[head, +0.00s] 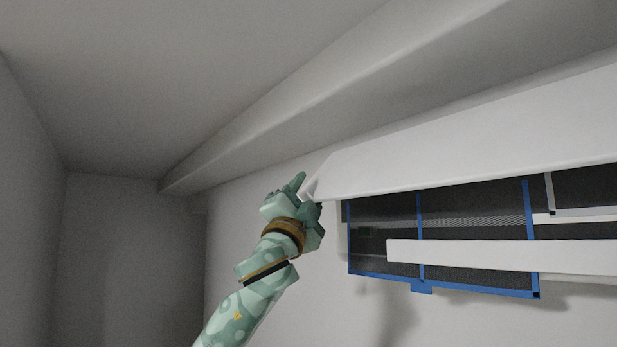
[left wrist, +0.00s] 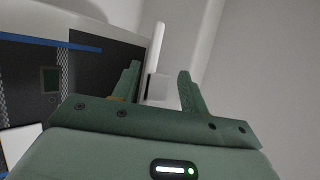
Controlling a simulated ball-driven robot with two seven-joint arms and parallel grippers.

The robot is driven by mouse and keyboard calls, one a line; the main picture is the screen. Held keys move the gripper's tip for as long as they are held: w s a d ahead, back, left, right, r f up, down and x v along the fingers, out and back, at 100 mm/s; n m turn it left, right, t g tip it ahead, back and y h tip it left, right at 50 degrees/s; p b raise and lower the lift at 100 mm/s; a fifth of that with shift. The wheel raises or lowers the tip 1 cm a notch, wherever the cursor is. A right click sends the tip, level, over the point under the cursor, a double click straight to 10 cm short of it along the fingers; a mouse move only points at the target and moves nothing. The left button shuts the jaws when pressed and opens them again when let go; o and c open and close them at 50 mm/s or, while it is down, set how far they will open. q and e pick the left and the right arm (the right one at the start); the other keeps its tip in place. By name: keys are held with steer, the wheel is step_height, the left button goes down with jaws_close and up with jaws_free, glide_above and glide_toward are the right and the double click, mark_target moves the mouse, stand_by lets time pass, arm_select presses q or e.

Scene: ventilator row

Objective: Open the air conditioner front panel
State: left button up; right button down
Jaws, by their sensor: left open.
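The white air conditioner front panel (head: 460,150) is swung up and out, and its raised lower edge runs along above the dark interior. Blue-framed filters (head: 385,215) show beneath it. My left gripper (head: 305,188) is at the panel's left end corner. In the left wrist view, the open fingers of my left gripper (left wrist: 158,88) have the white panel end (left wrist: 157,60) and a small white block between or just beyond them. I cannot tell whether the fingers touch it. The filter mesh also shows there at the left. My right gripper is not in view.
A white horizontal strip (head: 480,254) crosses in front of the filters. A pale beam (head: 300,110) runs along the wall above the unit. The wall (head: 240,235) left of the unit is bare, with free room.

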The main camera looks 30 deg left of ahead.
arm_select(q)
steer(key=shift+w+r+y, duration=0.2)
steer(key=shift+r+y, duration=0.1)
steer(key=shift+w+a+f, duration=0.1)
steer(key=shift+w, duration=0.2)
jaws_close()
steer(key=s+r, duration=0.1)
steer(key=s+a+r, duration=0.1)
steer(key=r, duration=0.1)
steer(key=shift+s+r, duration=0.1)
steer(key=shift+r, duration=0.1)
jaws_free()
steer(key=shift+d+f, duration=0.1)
